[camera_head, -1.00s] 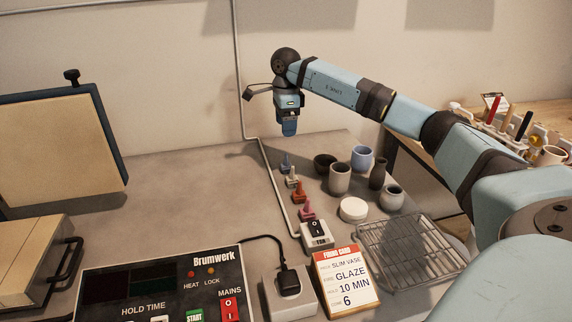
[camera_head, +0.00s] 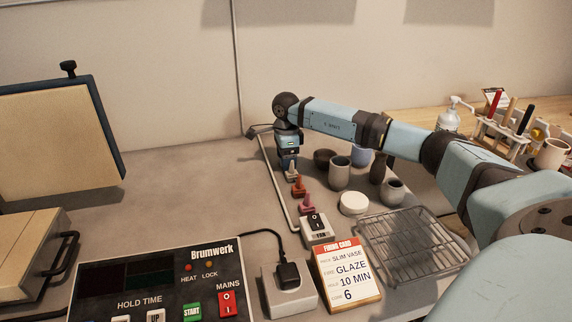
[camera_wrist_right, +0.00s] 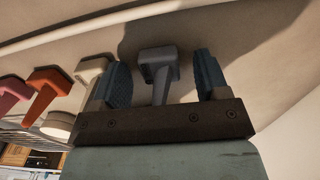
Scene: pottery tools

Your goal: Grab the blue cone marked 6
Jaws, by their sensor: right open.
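The blue cone (camera_wrist_right: 158,68) looks grey-blue in the right wrist view, a slim stem on a wider foot. My right gripper (camera_wrist_right: 163,82) is open, with one finger on each side of the cone. Gaps show between the cone and both fingers. In the head view the right gripper (camera_head: 288,164) points down at the far end of the cone row and hides the blue cone. I cannot read a mark on the cone. My left gripper is out of view.
A cream cone (camera_wrist_right: 91,72), an orange cone (camera_wrist_right: 47,88) and a pink cone (camera_wrist_right: 14,92) stand in a row beside the blue one. Cups such as the grey cup (camera_head: 339,173) stand to the right. A cable tube runs left of the row.

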